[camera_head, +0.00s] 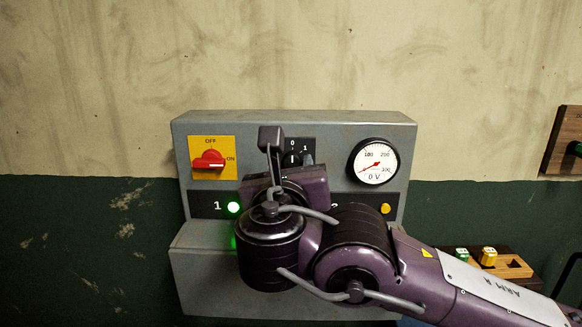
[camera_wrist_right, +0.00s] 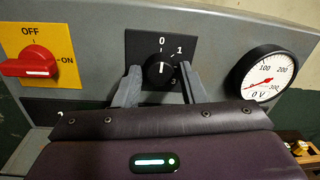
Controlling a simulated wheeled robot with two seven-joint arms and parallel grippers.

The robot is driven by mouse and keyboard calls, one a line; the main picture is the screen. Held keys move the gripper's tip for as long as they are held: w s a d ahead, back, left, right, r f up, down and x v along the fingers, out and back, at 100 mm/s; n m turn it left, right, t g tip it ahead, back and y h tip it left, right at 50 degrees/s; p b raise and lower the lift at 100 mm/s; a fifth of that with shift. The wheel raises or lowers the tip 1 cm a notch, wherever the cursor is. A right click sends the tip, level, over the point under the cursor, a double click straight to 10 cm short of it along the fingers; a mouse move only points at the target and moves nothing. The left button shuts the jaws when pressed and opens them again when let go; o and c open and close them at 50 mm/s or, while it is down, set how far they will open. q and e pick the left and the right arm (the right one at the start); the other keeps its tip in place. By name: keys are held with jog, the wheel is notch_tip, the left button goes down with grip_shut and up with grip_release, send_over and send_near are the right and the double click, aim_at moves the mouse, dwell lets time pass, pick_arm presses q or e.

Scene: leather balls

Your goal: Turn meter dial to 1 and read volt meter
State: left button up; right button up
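The black meter dial (camera_wrist_right: 161,69) is on a black plate marked 0, 1 and 3, and its white pointer line points up at 0. In the head view the dial (camera_head: 292,159) is partly covered by my right arm. My right gripper (camera_wrist_right: 162,77) has one finger on each side of the dial knob, with a visible gap to it; it looks open. The round volt meter (camera_wrist_right: 264,75) is right of the dial and also shows in the head view (camera_head: 374,163). Its face reads "0 V", and the red needle lies toward the lower left. My left gripper is out of view.
A red switch (camera_head: 209,161) on a yellow plate has its handle pointing to ON. A green lamp (camera_head: 234,208) is lit beside the label 1; a yellow lamp (camera_head: 385,208) is at the right. A wooden tray (camera_head: 512,266) with small blocks stands at lower right.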

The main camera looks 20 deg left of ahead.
jog(key=c, duration=0.6)
jog(key=shift+m+g+b, duration=0.3)
jog(key=shift+m+b, duration=3.25)
jog(key=shift+m, duration=0.75)
jog(key=shift+r, duration=0.1)
jog(key=o, duration=1)
jog(key=shift+c, duration=0.2)
jog(key=shift+s, duration=0.1)
